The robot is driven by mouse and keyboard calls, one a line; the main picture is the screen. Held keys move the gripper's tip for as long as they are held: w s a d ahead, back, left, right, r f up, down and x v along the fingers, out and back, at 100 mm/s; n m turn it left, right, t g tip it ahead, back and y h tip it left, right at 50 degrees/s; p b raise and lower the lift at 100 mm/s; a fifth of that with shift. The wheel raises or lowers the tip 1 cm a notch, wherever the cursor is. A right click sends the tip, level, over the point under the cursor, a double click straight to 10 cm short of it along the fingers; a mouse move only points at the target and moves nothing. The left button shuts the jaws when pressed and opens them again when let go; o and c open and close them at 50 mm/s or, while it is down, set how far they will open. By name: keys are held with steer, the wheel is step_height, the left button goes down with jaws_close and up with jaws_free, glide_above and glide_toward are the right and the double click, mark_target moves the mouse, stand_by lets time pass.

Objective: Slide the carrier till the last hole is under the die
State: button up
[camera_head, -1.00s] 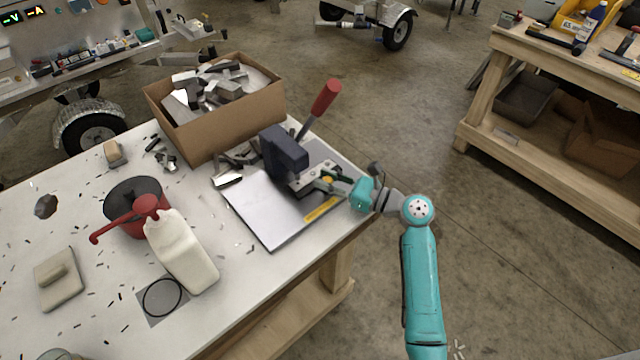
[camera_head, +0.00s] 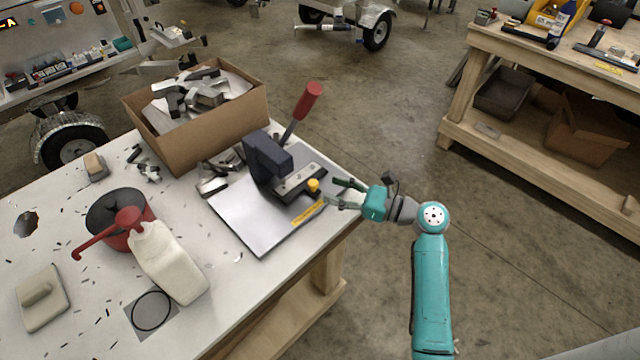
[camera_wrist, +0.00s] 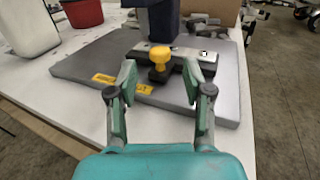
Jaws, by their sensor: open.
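A dark blue bench press (camera_head: 268,158) with a red-handled lever (camera_head: 308,98) stands on a grey base plate (camera_head: 252,222) near the table's edge. The metal carrier (camera_head: 302,178) lies across the plate under the press head, with a yellow knob (camera_head: 313,185) at its near side. The carrier (camera_wrist: 199,53) and yellow knob (camera_wrist: 160,55) also show in the wrist view. My gripper (camera_head: 340,192) is open and empty, just off the carrier. In the wrist view its fingers (camera_wrist: 166,80) stand apart, either side of the knob. The die and the holes beneath the press head cannot be made out clearly.
A cardboard box of metal offcuts (camera_head: 200,120) stands behind the press. A white jug (camera_head: 168,262) and a red-and-black pot (camera_head: 120,215) stand left. Loose metal pieces lie beside the plate. The floor right of the table is open.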

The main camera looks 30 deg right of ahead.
steer(key=v, duration=0.5)
steer(key=shift+s+d, duration=0.25)
stand_by(0.3)
